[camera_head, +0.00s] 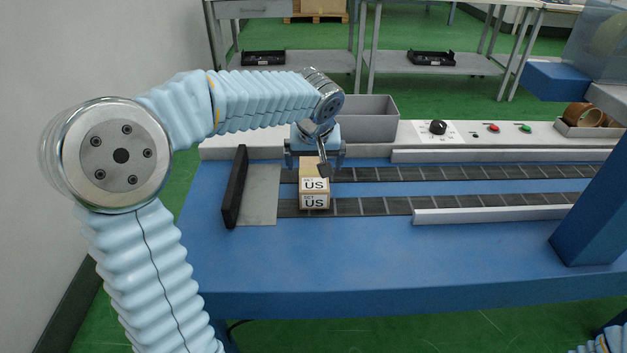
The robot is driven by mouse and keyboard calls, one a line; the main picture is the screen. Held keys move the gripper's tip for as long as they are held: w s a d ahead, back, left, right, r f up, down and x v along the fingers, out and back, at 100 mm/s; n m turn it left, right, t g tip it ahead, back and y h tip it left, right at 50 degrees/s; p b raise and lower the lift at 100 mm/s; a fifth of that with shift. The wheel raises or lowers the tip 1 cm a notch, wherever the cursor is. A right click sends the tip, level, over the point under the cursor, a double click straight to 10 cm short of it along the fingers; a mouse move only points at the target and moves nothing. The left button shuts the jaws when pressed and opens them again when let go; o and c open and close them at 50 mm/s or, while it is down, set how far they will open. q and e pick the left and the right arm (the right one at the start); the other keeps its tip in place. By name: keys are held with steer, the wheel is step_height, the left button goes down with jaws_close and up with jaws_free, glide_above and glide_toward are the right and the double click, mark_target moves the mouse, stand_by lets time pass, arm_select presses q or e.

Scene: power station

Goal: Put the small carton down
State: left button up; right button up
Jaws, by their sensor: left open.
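The small carton (314,193) is a tan box with white "US" labels. It rests at the left end of the near dark conveyor strip, and I cannot tell whether it is one box or two together. My left gripper (316,160) is above and behind the carton's far end. Its jaws are open, with one finger on each side and a gap between them and the box. The wrist hides part of the carton's far end. My right gripper is out of view.
The blue table (380,255) carries two conveyor strips with white rails. A black upright plate (235,187) stands left of the carton. A grey bin (370,119) and a control panel (455,130) are behind. A blue post (600,205) stands at right.

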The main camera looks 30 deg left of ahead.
mark_target(314, 172)
arm_select(q)
steer(key=x, duration=0.8)
steer(key=shift+s, duration=0.1)
steer(key=shift+r, duration=0.1)
steer(key=c, duration=1.4)
